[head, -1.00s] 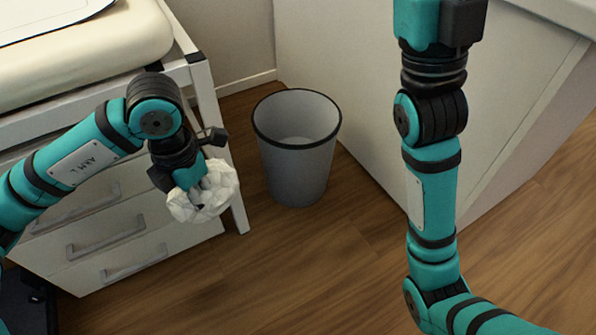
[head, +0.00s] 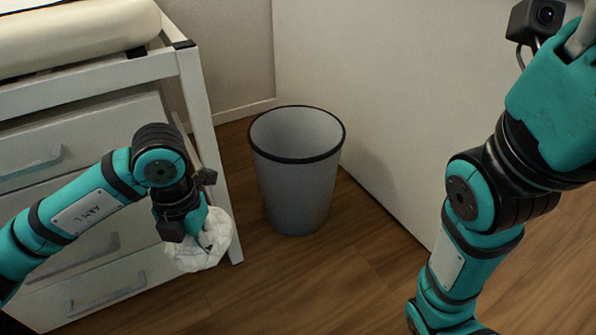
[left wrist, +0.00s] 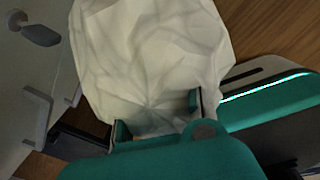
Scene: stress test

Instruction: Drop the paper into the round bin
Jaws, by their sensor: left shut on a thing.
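The paper is a crumpled white ball (head: 205,246); it fills the upper middle of the left wrist view (left wrist: 150,60). My left gripper (head: 205,238) is shut on it, with a finger on either side in the left wrist view (left wrist: 155,115). The round bin (head: 300,185) is grey with a black rim and stands upright on the floor. Its visible inside looks empty. The paper is left of the bin, apart from it and not over its opening. My right arm is at the right of the head view, its gripper (head: 580,40) only partly in frame, with fingertips cut off.
A white drawer cabinet (head: 95,215) with a frame leg (head: 205,130) and a padded top (head: 75,35) is at the left, close to my left arm. A white panel (head: 380,110) stands behind and right of the bin. Wooden floor (head: 290,285) is clear in front.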

